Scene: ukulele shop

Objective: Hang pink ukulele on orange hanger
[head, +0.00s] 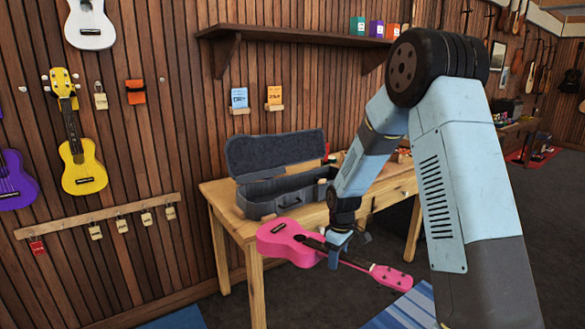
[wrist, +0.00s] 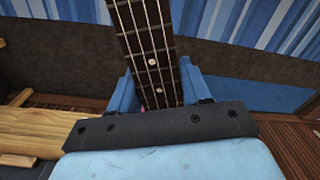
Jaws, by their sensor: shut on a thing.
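The pink ukulele (head: 287,243) is in front of the wooden table in the head view, its body to the left and its headstock low to the right. My gripper (head: 340,248) is shut on its dark neck, which also shows with its strings and fret dots in the wrist view (wrist: 148,45). The blue fingers (wrist: 158,88) sit on either side of the neck. An orange piece on the plank wall, which looks like the orange hanger (head: 135,92), is at the upper left, right of the yellow ukulele (head: 79,155). No instrument hangs on it. My gripper is well right of and below it.
An open grey case (head: 285,190) stands on the wooden table (head: 232,222). A rail (head: 100,217) with several tags runs along the wall. White (head: 90,25) and purple (head: 14,182) ukuleles hang nearby. A shelf (head: 285,32) juts out above the table.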

